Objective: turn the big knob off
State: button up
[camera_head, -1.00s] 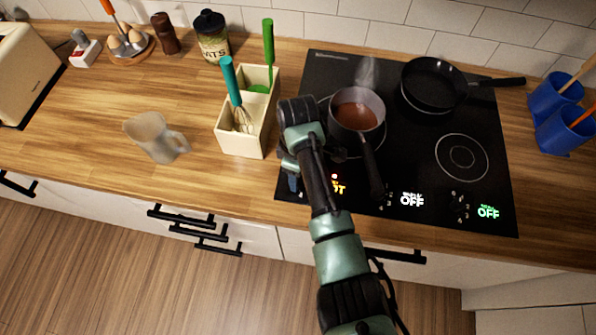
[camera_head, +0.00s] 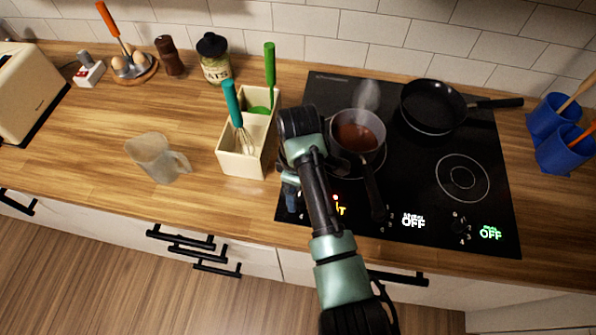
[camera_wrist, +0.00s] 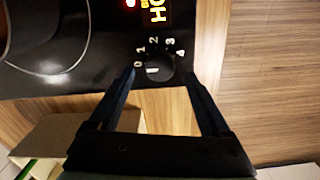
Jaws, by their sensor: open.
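The big knob (camera_wrist: 160,66) is a dark round dial on the black cooktop (camera_wrist: 60,84), with white numbers around it and a short white mark on its face. In the wrist view my gripper (camera_wrist: 160,76) is open, with one fingertip on each side of the knob. I cannot tell whether the fingertips touch it. An orange display (camera_wrist: 156,9), partly cut off, glows beside the knob with a red light. In the head view my gripper (camera_head: 290,192) is over the cooktop's front left corner. My arm hides the knob and part of the orange display (camera_head: 340,209) there.
A saucepan of brown liquid (camera_head: 357,136) steams just behind my arm, its handle pointing forward. A black frying pan (camera_head: 433,106) is at the back. Two other displays (camera_head: 413,220) read OFF. A cream utensil holder (camera_head: 240,165) stands left of my arm.

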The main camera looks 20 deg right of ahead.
notch_tip(320, 180, up, 10)
jog(key=p, duration=0.1)
jog(key=shift+f, duration=0.1)
dwell(0.5)
jog(key=w+a+r+m+t, duration=0.1)
jog(key=w+a+r+t, duration=0.3)
jog(key=r, duration=0.3)
jog(key=w+a+r+m+t, duration=0.1)
jog(key=w+r+t, duration=0.35)
jog(key=r, duration=0.35)
jog(key=w+a+r+m+t, duration=0.1)
jog(key=w+a+r+t, duration=0.2)
jog(key=w+r, duration=0.3)
jog(key=s+a+r+m+t, duration=0.15)
jog(key=r+t, duration=0.25)
jog(key=r, duration=0.6)
jog(key=s+a+r+m+t, duration=0.1)
jog(key=s+a+r+t, duration=0.25)
jog(key=r, duration=0.55)
jog(key=s+a+r+m+t, duration=0.1)
jog(key=s+r+m+t, duration=0.2)
jog(key=s+r+t, duration=0.5)
jog(key=s+r+b, duration=0.1)
jog(key=s+r, duration=0.5)
jog(key=r, duration=0.2)
jog(key=shift+s+r+m, duration=0.25)
jog(key=shift+s+m, duration=0.1)
jog(key=shift+s, duration=0.05)
